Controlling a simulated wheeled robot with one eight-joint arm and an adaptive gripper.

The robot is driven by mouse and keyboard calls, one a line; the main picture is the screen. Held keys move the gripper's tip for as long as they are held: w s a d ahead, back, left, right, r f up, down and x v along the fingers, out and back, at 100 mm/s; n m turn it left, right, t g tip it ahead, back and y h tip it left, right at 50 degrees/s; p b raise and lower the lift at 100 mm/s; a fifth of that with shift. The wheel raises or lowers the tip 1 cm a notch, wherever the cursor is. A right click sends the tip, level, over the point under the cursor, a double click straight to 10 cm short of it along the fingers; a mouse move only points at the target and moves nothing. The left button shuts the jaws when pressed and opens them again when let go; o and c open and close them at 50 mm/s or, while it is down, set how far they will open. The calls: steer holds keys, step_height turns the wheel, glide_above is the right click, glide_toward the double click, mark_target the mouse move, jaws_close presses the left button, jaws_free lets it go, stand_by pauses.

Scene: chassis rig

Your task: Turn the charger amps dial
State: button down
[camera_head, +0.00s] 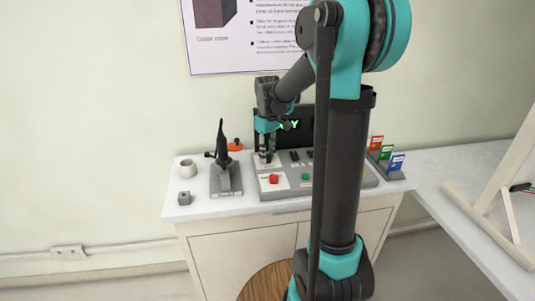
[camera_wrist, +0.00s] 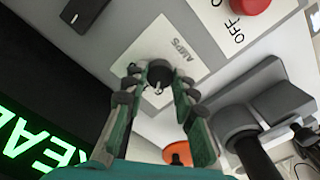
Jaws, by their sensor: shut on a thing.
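The amps dial (camera_wrist: 160,70) is a small dark round knob on a white plate marked AMPS (camera_wrist: 183,49), in the middle of the wrist view. My gripper (camera_wrist: 159,80) reaches down over the plate, with one finger on each side of the dial, shut on it. In the head view my gripper (camera_head: 267,158) is at the back left of the grey panel (camera_head: 325,187). The dial itself is hidden there behind the fingers.
A red button (camera_head: 273,179) and a green button (camera_head: 305,176) sit on the panel's front. A dark display (camera_head: 292,124) with green letters stands behind.

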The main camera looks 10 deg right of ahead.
mark_target(268, 156)
steer(key=m, duration=0.6)
steer(key=shift+m, duration=0.3)
stand_by(0.5)
steer(key=c, duration=1.2)
jaws_free()
steer(key=shift+r, duration=0.1)
step_height(268, 156, up, 12)
